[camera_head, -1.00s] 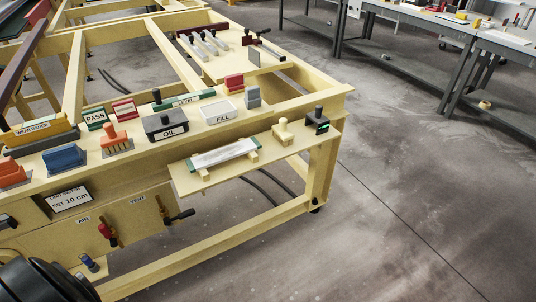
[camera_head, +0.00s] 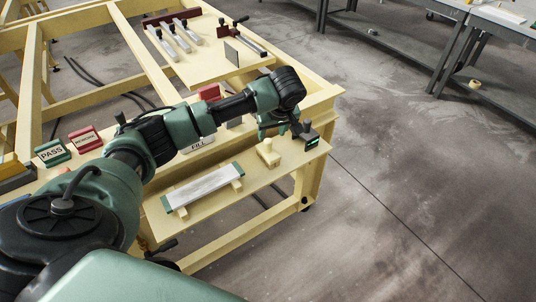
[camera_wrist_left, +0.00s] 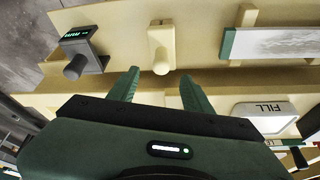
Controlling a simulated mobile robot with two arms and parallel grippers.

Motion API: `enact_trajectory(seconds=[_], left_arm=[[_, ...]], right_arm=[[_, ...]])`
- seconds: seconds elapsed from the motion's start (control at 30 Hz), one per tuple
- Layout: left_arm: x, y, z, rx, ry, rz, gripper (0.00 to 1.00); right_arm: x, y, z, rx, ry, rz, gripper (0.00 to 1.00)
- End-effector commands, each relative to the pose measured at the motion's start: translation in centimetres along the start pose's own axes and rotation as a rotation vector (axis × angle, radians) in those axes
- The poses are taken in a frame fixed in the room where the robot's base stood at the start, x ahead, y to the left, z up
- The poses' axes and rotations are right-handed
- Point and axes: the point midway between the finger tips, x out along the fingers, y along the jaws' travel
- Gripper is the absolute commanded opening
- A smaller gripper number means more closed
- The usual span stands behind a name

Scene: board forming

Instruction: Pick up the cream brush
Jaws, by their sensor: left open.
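The cream brush (camera_head: 268,152) stands on the lower front shelf of the wooden bench, with its rounded handle up. In the left wrist view the brush (camera_wrist_left: 160,38) is just beyond my fingertips, its knob end lined up with the gap between them. My left gripper (camera_head: 277,131) is above the shelf's back edge, close to the brush. In the wrist view its two green fingers (camera_wrist_left: 160,80) are apart with nothing held between them. My right gripper is not in view.
A dark device with a green display (camera_head: 309,136) stands right of the brush. A pale bar with green ends (camera_head: 204,185) lies on supports to its left. The FILL container (camera_head: 197,144) is behind, partly hidden by my arm. The shelf's front strip is clear.

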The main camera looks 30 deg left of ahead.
Motion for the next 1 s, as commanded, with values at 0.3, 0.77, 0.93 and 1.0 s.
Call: enact_trajectory(seconds=[0.3,0.77,0.93,1.0], left_arm=[[3.6,-0.4,-0.2,-0.003,0.000,-0.005,0.50],[7.3,-0.3,-0.1,-0.001,0.001,0.001,0.50],[7.3,-0.3,-0.1,-0.001,0.001,0.001,0.16],[7.3,-0.3,-0.1,-0.001,0.001,0.001,0.00]], right_arm=[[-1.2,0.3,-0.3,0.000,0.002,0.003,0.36],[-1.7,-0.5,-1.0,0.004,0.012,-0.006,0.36],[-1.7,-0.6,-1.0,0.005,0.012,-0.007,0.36],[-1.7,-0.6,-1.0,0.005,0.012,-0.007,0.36]])
